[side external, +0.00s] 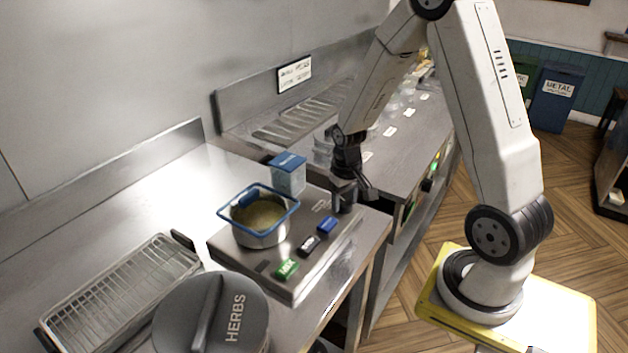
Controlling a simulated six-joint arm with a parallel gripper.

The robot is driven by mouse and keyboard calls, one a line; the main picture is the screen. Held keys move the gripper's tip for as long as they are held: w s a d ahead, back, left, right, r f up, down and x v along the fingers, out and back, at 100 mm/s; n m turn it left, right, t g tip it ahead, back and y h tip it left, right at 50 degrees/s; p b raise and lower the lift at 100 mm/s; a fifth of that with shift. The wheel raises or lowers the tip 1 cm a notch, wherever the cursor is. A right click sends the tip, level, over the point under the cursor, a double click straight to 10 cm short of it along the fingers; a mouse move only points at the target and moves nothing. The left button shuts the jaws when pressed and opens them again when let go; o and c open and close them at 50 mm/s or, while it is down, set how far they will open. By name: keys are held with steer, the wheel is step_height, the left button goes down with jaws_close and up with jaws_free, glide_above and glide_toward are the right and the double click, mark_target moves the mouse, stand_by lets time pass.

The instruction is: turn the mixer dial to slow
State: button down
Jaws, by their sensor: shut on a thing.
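The mixer (232,258) is a flat steel unit on the counter. A steel bowl with a blue rim (262,232) stands on it, holding a yellowish mass. My gripper (353,192) points down at the unit's far right corner, shut on the dark dial (344,203). The fingers hide much of the dial, and its pointer and any setting marks cannot be made out.
A blue-and-white box (288,174) stands close behind the bowl, left of my gripper. A wire rack tray (120,300) and a grey lidded herbs container (212,318) are at the lower left.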

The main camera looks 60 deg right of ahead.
mark_target(344, 201)
steer(key=n, duration=1.3)
steer(key=shift+n, duration=0.3)
stand_by(0.3)
steer(key=shift+c, duration=0.4)
jaws_free()
steer(key=shift+r, duration=0.1)
steer(key=shift+r, duration=3.85)
